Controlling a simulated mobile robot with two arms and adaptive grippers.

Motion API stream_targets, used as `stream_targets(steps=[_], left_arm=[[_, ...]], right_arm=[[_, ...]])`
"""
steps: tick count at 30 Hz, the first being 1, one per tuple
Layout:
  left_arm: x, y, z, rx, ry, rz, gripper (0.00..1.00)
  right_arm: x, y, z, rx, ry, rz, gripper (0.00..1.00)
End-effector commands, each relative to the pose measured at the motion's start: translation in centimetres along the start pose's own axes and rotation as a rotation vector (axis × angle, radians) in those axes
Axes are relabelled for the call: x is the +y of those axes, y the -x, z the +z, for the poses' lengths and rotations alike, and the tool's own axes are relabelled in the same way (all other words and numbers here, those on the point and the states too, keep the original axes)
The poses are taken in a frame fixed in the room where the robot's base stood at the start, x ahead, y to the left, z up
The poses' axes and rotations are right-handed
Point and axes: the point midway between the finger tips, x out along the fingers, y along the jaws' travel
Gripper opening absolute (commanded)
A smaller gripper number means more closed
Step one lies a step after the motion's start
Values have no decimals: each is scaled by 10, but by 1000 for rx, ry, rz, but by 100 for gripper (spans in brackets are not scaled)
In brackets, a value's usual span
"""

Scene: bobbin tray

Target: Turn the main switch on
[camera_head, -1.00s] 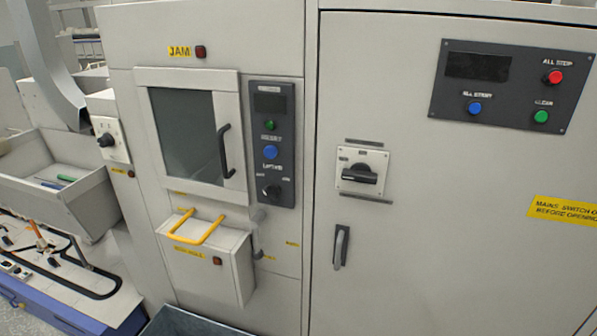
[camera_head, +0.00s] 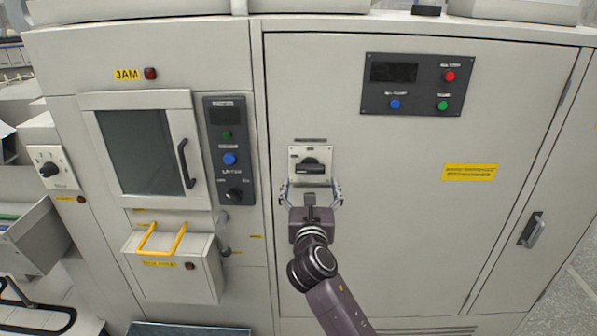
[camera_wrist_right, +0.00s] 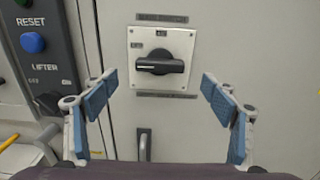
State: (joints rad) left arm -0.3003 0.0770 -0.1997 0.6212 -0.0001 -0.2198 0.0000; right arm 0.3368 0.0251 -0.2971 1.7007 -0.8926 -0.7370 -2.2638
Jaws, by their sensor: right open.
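The main switch (camera_head: 311,169) is a black rotary handle on a pale square plate, mounted on the large cabinet door. Its handle lies roughly horizontal. In the right wrist view the switch handle (camera_wrist_right: 160,66) is centred ahead, between and beyond the fingers. My right gripper (camera_head: 311,192) is open and empty just below the switch plate in the head view. In the wrist view its two blue-padded fingers (camera_wrist_right: 158,92) stand wide apart, not touching the handle. My left gripper is not in view.
A control panel with a RESET button (camera_wrist_right: 32,43) is left of the switch. A dark panel (camera_head: 418,84) with red, blue and green buttons is at upper right. A door handle (camera_wrist_right: 144,145) is below the switch. A yellow label (camera_head: 469,172) is to the right.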

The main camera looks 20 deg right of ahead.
Motion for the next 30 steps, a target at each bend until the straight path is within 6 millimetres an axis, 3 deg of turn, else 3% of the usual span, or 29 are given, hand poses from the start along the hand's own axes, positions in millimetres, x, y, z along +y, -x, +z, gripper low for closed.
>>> stream_targets(steps=[12,25,30], left_arm=[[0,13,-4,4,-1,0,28],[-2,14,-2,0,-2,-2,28],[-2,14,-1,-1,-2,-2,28]], right_arm=[[0,-56,0,1,-4,0,78],[1,-65,-1,2,-5,2,78],[0,-65,-1,2,-5,2,61]])
